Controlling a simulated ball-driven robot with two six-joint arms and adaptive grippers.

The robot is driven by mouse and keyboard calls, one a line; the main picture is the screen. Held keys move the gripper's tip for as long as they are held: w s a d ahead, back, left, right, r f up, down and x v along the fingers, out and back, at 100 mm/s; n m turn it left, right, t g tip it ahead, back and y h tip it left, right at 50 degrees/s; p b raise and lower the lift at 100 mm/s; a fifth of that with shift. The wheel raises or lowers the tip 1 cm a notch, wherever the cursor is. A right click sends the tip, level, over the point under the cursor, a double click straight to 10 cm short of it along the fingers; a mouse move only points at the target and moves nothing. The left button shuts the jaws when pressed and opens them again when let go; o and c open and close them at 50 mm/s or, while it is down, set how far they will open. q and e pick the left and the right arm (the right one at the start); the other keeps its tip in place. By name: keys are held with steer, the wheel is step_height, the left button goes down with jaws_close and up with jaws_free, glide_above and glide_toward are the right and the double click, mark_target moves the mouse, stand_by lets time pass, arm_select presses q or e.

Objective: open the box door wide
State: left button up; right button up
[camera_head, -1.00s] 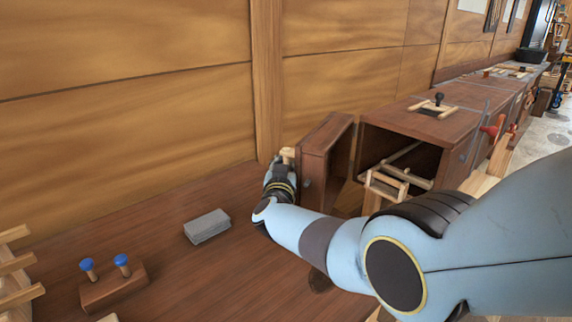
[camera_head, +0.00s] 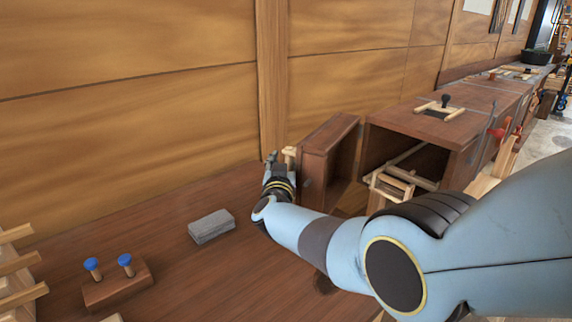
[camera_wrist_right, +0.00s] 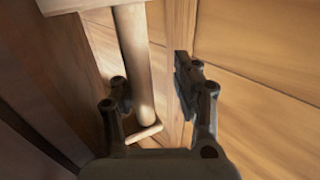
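The box (camera_head: 430,125) is a dark brown wooden box on the bench, its opening facing left. Its door (camera_head: 327,165) stands swung well away from the opening. A pale wooden handle (camera_head: 290,152) sits on the door's far side, near the wall. My right gripper (camera_head: 273,160) is at this handle. In the right wrist view, the handle bar (camera_wrist_right: 135,65) stands between the two fingers of the right gripper (camera_wrist_right: 152,90). The bar is close to the left finger, with a clear gap to the right finger. My left gripper is out of view.
A wooden wall with a post (camera_head: 271,80) rises close behind the gripper. A grey block (camera_head: 211,226) and a wooden stand with two blue-topped pegs (camera_head: 118,285) lie on the bench. Pale wooden frames (camera_head: 398,185) sit by the box opening.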

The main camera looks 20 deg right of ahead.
steer(key=shift+s, duration=0.25)
